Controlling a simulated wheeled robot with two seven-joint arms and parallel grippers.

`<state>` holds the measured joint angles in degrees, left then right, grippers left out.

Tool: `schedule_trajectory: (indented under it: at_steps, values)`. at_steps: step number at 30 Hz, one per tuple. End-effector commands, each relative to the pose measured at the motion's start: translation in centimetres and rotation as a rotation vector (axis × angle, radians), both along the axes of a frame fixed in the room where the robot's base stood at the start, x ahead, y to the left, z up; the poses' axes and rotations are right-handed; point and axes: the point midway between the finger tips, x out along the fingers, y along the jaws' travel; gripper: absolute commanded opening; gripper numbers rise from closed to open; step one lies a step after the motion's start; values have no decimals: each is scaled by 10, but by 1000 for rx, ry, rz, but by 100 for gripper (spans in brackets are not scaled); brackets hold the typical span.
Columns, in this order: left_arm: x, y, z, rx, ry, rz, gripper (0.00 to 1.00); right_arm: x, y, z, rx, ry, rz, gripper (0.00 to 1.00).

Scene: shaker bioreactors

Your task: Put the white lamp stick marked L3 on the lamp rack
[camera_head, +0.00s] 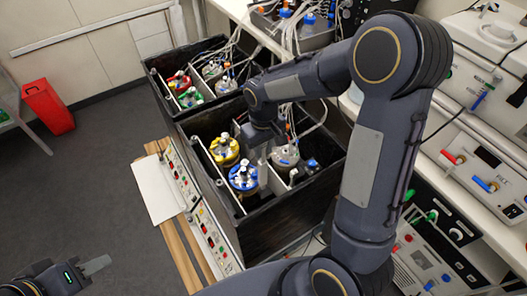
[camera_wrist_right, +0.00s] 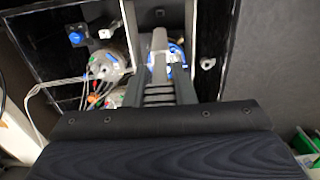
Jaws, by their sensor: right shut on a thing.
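My right gripper (camera_head: 264,148) reaches down into the near black shaker box (camera_head: 285,222), between the blue-topped vessel (camera_head: 243,177) and the grey-topped vessel (camera_head: 286,156). It is shut on a pale upright piece (camera_head: 264,176), which looks like the white lamp stick; its L3 mark cannot be read. In the right wrist view the gripper fingers (camera_wrist_right: 165,72) point down into the box, and largely hide what they hold. White rack bars (camera_wrist_right: 190,35) show beside them; I cannot tell whether the stick touches the rack. My left gripper (camera_head: 97,265) is at the bottom left, over the floor, away from the box.
A yellow-topped vessel (camera_head: 224,151) stands beside the blue-topped one. A second black box (camera_head: 203,72) with red- and green-topped vessels is behind. Tubes and cables (camera_head: 240,40) hang over both boxes. Bench instruments (camera_head: 480,160) line the right.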

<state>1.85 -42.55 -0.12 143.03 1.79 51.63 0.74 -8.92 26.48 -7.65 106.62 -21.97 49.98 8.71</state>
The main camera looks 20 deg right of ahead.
Motion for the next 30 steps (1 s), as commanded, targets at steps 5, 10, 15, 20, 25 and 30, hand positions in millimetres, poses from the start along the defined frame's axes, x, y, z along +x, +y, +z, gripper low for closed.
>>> schedule_trajectory:
  at_steps: [5, 10, 15, 20, 25, 30]
  values:
    - [0, 0, 0, 0, 0, 0, 36, 1, 0, 19, 0, -3, 1, 0]
    - [0, 0, 0, 0, 0, 0, 36, 1, 0, 36, 2, -4, -1, 0]
    - [0, 0, 1, 0, 0, 0, 36, 0, 0, 53, 1, -3, -1, 0]
    - [0, 0, 0, 0, 0, 0, 36, 0, 0, 68, 0, -3, 0, 0]
    - [0, 0, 0, 0, 0, 0, 36, 0, 0, 77, 0, -2, 0, 0]
    - [0, 0, 0, 0, 0, 0, 36, 0, 0, 78, 0, 0, 0, 0]
